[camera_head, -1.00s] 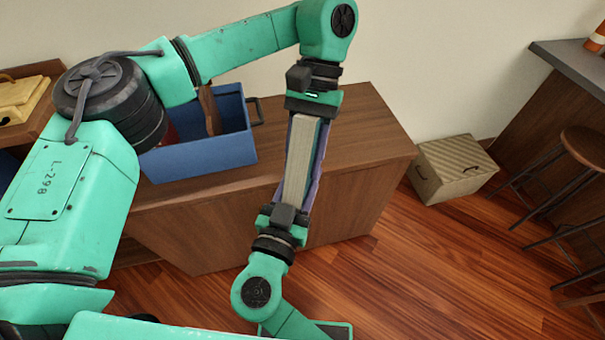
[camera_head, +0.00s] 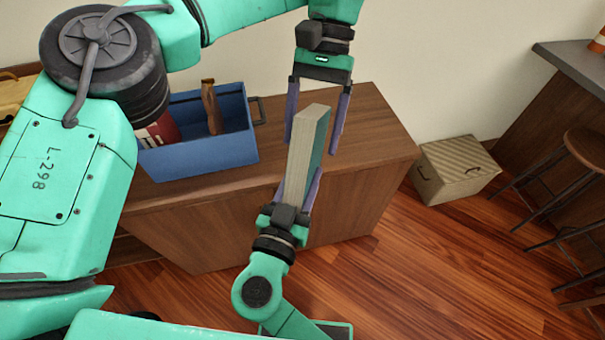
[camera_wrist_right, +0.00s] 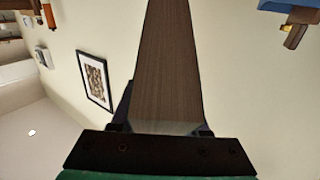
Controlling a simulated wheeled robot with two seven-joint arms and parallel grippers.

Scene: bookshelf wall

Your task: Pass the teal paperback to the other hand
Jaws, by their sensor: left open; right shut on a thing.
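The teal paperback (camera_head: 304,150) stands nearly upright in the head view, its pale page edges facing me and its teal cover on the right side. My right gripper (camera_head: 297,187) comes from below and is shut on the book's lower end. In the right wrist view the book (camera_wrist_right: 167,70) rises between the fingers, its page side in shade. My left gripper (camera_head: 311,145) hangs above from the upper arm, its two purple fingers spread wide on either side of the book's top, with visible gaps.
A blue bin (camera_head: 210,155) on the wooden cabinet (camera_head: 375,140) holds a brown-handled thing and a red item. A striped box (camera_head: 455,168) sits on the floor at right, near stools (camera_head: 585,150) and a counter (camera_head: 575,65). A framed picture (camera_wrist_right: 96,80) hangs on the wall.

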